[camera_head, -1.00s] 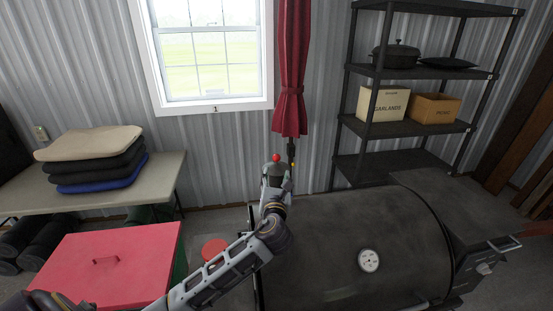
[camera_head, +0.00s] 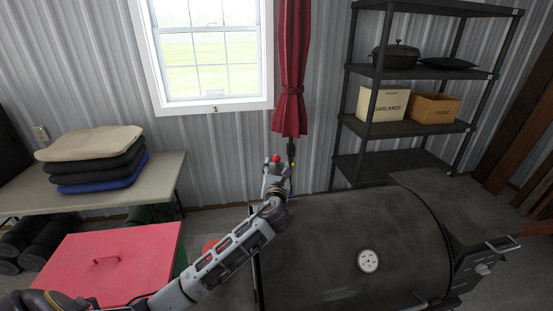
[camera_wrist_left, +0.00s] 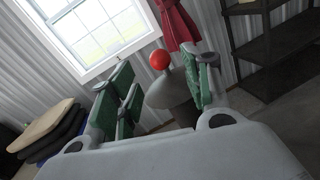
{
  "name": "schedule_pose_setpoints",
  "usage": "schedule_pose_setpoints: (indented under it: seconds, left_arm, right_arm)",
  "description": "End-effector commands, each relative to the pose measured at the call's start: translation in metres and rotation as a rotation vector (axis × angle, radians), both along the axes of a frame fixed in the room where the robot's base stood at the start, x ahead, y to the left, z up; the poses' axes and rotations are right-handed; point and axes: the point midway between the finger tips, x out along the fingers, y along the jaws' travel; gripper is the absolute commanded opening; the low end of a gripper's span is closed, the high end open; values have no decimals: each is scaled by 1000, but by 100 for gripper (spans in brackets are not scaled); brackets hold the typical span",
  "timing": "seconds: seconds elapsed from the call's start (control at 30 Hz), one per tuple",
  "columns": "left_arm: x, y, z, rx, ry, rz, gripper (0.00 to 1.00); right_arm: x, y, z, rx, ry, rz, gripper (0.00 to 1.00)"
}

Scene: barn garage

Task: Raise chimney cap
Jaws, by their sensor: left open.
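The chimney cap (camera_wrist_left: 168,92) is a grey dome with a red ball knob (camera_wrist_left: 159,59) on top. In the left wrist view it stands between the green-padded fingers of my left gripper (camera_wrist_left: 160,92). The gripper is open around it, and the right finger looks closest to the cap; contact cannot be told. In the head view the red knob (camera_head: 276,158) shows just above my left gripper (camera_head: 276,172), which hides most of the cap and chimney. The black grill (camera_head: 350,225) extends to the right. My right gripper is not in view.
A red-lidded box (camera_head: 110,262) stands at the lower left. Behind it a table (camera_head: 165,172) holds folded cushions (camera_head: 92,160). A red curtain (camera_head: 290,90) hangs close behind the gripper. A black shelf rack (camera_head: 400,128) stands at the back right.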

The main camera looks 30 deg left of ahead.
Motion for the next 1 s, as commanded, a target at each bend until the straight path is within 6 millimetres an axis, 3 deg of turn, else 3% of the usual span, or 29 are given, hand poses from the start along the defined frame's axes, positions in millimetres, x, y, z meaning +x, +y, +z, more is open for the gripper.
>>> schedule_pose_setpoints:
  seconds: [0.6,1.0]
  left_arm:
    - [54,26,0,-1,0,1,49]
    - [64,31,0,-1,0,0,49]
  right_arm:
    - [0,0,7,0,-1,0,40]
    - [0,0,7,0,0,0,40]
